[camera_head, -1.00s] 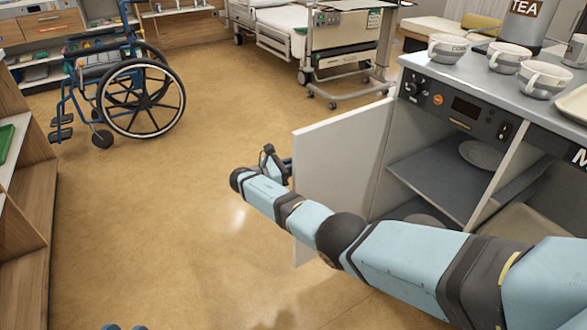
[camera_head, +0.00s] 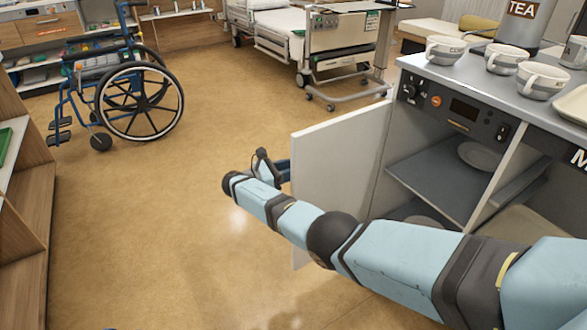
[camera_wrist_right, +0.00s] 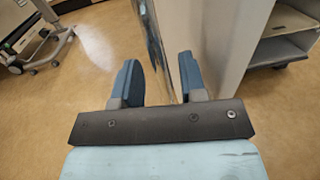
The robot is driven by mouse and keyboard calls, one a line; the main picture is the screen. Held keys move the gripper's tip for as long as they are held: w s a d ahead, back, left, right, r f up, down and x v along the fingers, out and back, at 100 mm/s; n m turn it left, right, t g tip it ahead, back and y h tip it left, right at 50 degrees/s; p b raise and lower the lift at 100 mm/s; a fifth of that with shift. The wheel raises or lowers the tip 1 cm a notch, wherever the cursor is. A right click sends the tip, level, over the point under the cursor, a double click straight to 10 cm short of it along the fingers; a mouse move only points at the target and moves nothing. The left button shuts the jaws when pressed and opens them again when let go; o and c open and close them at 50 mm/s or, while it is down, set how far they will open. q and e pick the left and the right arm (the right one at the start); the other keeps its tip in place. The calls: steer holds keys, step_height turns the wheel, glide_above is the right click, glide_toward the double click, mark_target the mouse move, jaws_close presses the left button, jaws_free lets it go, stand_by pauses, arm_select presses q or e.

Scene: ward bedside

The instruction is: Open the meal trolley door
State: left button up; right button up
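The white meal trolley door (camera_head: 338,160) stands swung open, out from the front of the trolley (camera_head: 440,97), and shelves show inside. My right arm reaches across in front of the door. My right gripper (camera_head: 272,170) is by the door's free edge, low down. In the right wrist view the two fingers of my right gripper (camera_wrist_right: 162,85) are apart. The door (camera_wrist_right: 215,45) shows there edge-on, its edge between or just beyond the fingers; I cannot tell whether they touch it. My left gripper is not in view.
Cups (camera_head: 445,49) and a tea urn (camera_head: 520,22) stand on the trolley top. A wheelchair (camera_head: 138,98) is at the back left, a bed (camera_head: 335,45) at the back. A wooden shelf unit (camera_head: 25,200) is at the left edge. The floor between is clear.

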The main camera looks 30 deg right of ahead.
arm_select(q)
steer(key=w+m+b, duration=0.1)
steer(key=b, duration=0.1)
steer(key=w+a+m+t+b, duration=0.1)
steer(key=b, duration=0.1)
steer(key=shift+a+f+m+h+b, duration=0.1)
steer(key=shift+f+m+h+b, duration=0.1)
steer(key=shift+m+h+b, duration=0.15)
arm_select(e)
steer(key=a, duration=1.1)
steer(key=shift+w+a, duration=0.3)
steer(key=shift+a, duration=0.05)
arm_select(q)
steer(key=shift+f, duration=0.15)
